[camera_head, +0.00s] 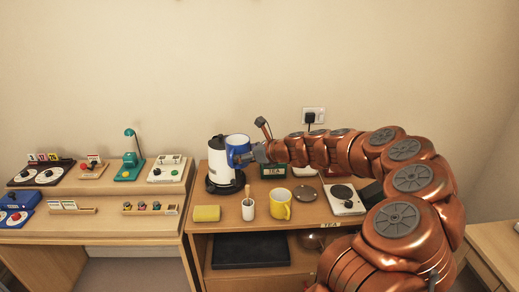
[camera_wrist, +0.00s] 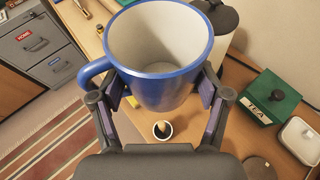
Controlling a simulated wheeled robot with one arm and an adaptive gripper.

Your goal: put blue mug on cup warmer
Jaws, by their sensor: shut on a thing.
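The blue mug (camera_head: 236,148) is held upright above the tea shelf, in front of the white kettle in the head view. My gripper (camera_head: 254,154) is shut on it from the right. In the wrist view the blue mug (camera_wrist: 160,60) shows a pale, empty inside, with its handle at the left. The fingers of my gripper (camera_wrist: 158,100) press its two sides. The cup warmer (camera_head: 343,196), a white square unit with a dark round plate, sits at the right of the shelf top. Its plate is bare. I cannot see it in the wrist view.
A white kettle (camera_head: 221,168) stands behind the mug. A yellow mug (camera_head: 280,204), a white cup (camera_head: 248,210) with a stick in it, a yellow sponge (camera_head: 206,213), a brown disc (camera_head: 305,193) and a green TEA box (camera_head: 272,171) share the shelf top.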

